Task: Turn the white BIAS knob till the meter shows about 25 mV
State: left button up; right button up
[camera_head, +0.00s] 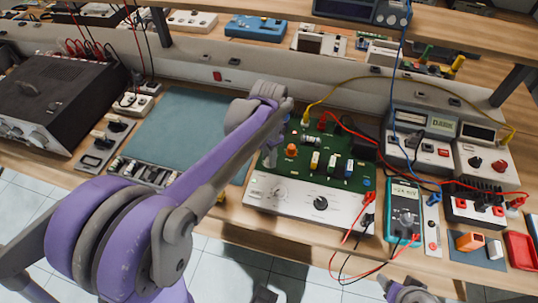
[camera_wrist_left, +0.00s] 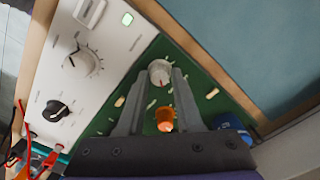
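A pale knob (camera_wrist_left: 160,72) with a red line, apparently the white BIAS knob, stands on the green circuit board (camera_head: 333,163). My left gripper (camera_wrist_left: 160,76) is over the board, with one fingertip on each side of the knob. Whether the fingers press on it or leave a thin gap cannot be told. In the head view the arm covers this spot. The teal meter (camera_head: 404,210) lies right of the board; its reading is too small to make out.
An orange part (camera_wrist_left: 165,119) stands on the board, close between the fingers. A blue part (camera_wrist_left: 232,124) is beside the right finger. The white front panel (camera_head: 300,198) carries a white knob (camera_wrist_left: 80,61) and a black knob (camera_wrist_left: 55,111). Red and black leads hang near the meter.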

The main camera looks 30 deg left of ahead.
pick_arm(q)
jog(key=o, duration=0.3)
notch_tip(320, 180, up, 11)
jog(key=p, duration=0.1)
dwell(0.4)
jog(key=shift+f, duration=0.1)
jog(key=s+d+f+n+t+p, duration=0.1)
jog(key=s+d+f+n+t, duration=0.1)
jog(key=s, duration=0.5)
jog(key=s+d+f+n+t+p, duration=0.2)
jog(key=s+d+f+n+t, duration=0.1)
jog(key=s, duration=0.5)
jog(key=shift+s+d+f+n, duration=0.25)
jog(key=shift+d+f+n, duration=0.35)
jog(key=shift+d+f, duration=0.3)
jog(key=shift+a, duration=0.15)
